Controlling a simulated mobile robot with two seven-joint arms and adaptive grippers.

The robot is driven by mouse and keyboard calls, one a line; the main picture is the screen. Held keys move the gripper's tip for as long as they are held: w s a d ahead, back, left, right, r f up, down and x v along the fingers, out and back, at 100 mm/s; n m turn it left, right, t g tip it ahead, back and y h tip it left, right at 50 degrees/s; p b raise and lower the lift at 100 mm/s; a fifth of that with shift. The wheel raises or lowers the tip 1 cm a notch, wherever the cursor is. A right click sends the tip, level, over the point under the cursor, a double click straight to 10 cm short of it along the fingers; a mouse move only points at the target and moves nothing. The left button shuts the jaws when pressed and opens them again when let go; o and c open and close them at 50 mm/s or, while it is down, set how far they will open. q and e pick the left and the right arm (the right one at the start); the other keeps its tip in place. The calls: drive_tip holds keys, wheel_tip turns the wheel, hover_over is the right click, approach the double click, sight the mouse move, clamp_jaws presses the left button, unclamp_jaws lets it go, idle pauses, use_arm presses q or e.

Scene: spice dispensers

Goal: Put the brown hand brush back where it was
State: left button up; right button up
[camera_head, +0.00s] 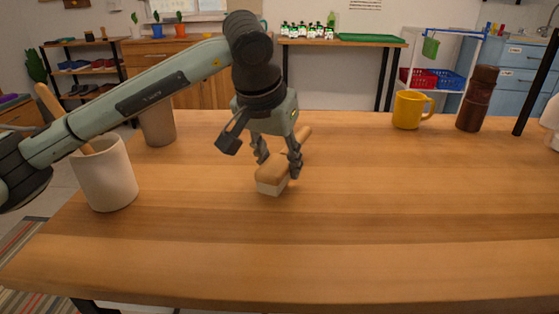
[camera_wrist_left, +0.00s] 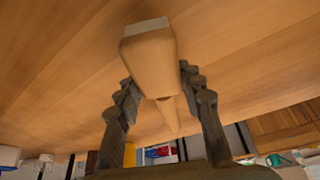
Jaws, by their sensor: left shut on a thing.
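The brown hand brush (camera_head: 271,174) has a wooden body, pale bristles facing down and a handle pointing away to the back right. It is at the middle of the wooden table (camera_head: 400,230), on or just above the top; I cannot tell which. My left gripper (camera_head: 279,166) reaches down over it and is shut on it, one finger on each side. In the left wrist view the brush (camera_wrist_left: 149,60) lies between the two dark fingers, with its bristle end far from the palm. My right gripper is not in view.
A pale cup (camera_head: 105,175) with a wooden utensil and a grey-brown cup (camera_head: 157,126) stand on the left. A yellow mug (camera_head: 408,110) and a dark brown grinder (camera_head: 478,99) stand at the back right. The front and right-middle of the table are clear.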

use_arm(q)
drive_tip(key=shift+f+b, duration=0.5)
drive_tip(key=shift+f, duration=0.05)
drive_tip(key=o, duration=1.4)
